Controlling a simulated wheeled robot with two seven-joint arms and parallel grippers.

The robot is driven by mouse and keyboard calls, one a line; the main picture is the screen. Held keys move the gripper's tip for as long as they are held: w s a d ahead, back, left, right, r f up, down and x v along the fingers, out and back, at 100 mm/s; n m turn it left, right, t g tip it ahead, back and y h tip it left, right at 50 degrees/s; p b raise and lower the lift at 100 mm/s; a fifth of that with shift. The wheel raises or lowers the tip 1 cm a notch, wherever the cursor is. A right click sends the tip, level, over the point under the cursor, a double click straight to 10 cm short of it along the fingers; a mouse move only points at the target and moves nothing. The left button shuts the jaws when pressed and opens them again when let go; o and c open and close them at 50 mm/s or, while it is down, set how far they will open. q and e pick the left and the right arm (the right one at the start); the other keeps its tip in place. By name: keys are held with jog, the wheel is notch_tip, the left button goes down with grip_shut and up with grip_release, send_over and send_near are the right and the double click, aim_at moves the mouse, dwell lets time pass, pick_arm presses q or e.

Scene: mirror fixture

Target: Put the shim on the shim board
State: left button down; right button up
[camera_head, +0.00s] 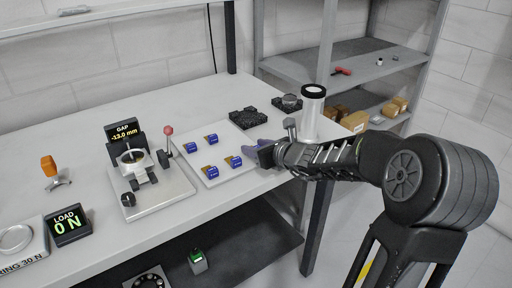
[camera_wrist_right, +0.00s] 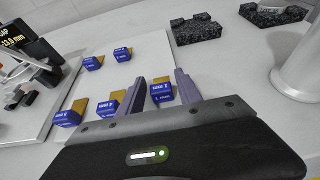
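The white shim board (camera_head: 195,181) lies on the bench, bearing several shims with gold plates and blue labelled tabs, such as one shim (camera_head: 210,172) at its front. In the right wrist view, these stand left of my fingers, including a near shim (camera_wrist_right: 107,107). Another blue-tabbed shim (camera_wrist_right: 161,93) shows between the two purple fingers of my right gripper (camera_wrist_right: 162,84). The fingers are apart, with small gaps beside it; whether it rests on the board is hidden. In the head view, my right gripper (camera_head: 254,155) is at the board's right edge. My left gripper is out of view.
A gap fixture (camera_head: 135,165) reading -13.0 mm stands left of the board, with a red-knobbed lever (camera_head: 168,132). Black blocks (camera_head: 248,118) lie behind. A load display (camera_head: 68,226) is at front left.

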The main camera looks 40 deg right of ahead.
jog(key=shift+o, duration=0.5)
jog(key=shift+r, duration=0.25)
jog(key=p+v, duration=0.2)
jog(key=v, duration=0.9)
jog(key=shift+r, duration=0.1)
jog(key=shift+s+p, duration=0.3)
jog(key=shift+s, duration=0.15)
dwell(0.5)
